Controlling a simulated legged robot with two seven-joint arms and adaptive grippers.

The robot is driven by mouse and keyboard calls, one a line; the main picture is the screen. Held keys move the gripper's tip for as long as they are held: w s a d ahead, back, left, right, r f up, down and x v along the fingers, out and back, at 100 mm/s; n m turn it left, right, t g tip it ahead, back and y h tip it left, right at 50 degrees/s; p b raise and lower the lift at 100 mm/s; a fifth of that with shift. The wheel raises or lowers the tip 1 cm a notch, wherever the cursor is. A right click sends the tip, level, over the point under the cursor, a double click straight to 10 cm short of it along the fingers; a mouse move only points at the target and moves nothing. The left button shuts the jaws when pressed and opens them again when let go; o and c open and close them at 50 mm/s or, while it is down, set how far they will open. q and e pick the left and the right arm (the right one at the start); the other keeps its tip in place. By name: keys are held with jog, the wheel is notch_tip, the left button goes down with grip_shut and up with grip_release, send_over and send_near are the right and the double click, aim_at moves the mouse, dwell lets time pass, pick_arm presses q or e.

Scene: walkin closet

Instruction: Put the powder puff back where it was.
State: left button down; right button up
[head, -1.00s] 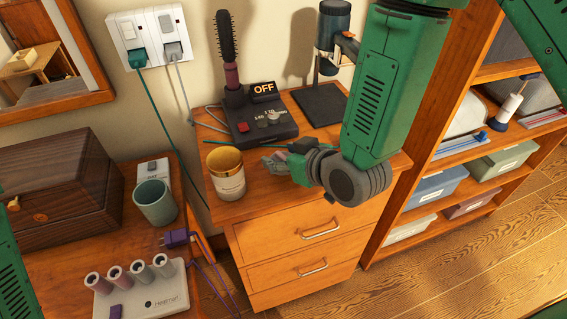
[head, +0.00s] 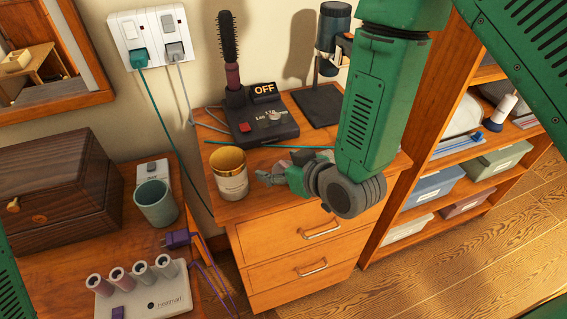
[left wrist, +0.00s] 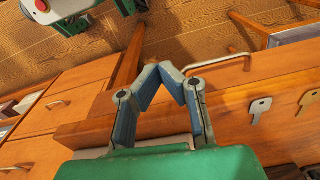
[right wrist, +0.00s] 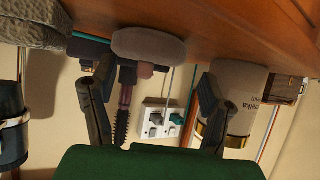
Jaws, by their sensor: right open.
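A pale grey, rounded pad that looks like the powder puff (right wrist: 148,45) shows in the right wrist view, beside the wooden top, which appears upside down there. It lies between the lines of my right gripper's fingers, and I cannot tell whether they touch it. My right gripper (head: 268,178) is open over the drawer cabinet's top, pointing left toward the gold-rimmed jar (head: 229,174). The jar also shows in the right wrist view (right wrist: 237,90). In the head view I cannot make out the puff. My left gripper (left wrist: 158,68) is shut and empty, its fingertips meeting.
The control box with the OFF sign (head: 262,118) and a hairbrush (head: 228,50) stand behind. A lumpy grey object (right wrist: 32,25) is near the right gripper. A green cup (head: 155,203), wooden box (head: 60,190) and roller base (head: 145,297) occupy the left table.

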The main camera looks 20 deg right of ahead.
jog(key=v, duration=0.3)
jog(key=shift+a, duration=0.1)
jog(key=v, duration=0.4)
jog(key=shift+s+d, duration=0.15)
jog(key=shift+d, duration=0.35)
pick_arm(q)
notch_tip(320, 180, up, 6)
jog(key=p, duration=0.6)
pick_arm(e)
jog(key=s+d+f+m+g+h, duration=0.1)
jog(key=s+d+f+g, duration=0.2)
jog(key=s, duration=0.4)
jog(key=s+d+f+m+g+h, duration=0.1)
jog(key=s+d+f+g+h, duration=0.1)
jog(key=s+d+f+g, duration=0.2)
jog(key=s+d+f+m+g+h, duration=0.1)
jog(key=s+d+f+g, duration=0.2)
jog(key=s+f, duration=0.4)
jog(key=s+d, duration=0.1)
jog(key=s, duration=0.3)
jog(key=shift+f+m+g+h, duration=0.25)
jog(key=shift+m+g+h, duration=0.05)
jog(key=shift+g, duration=0.1)
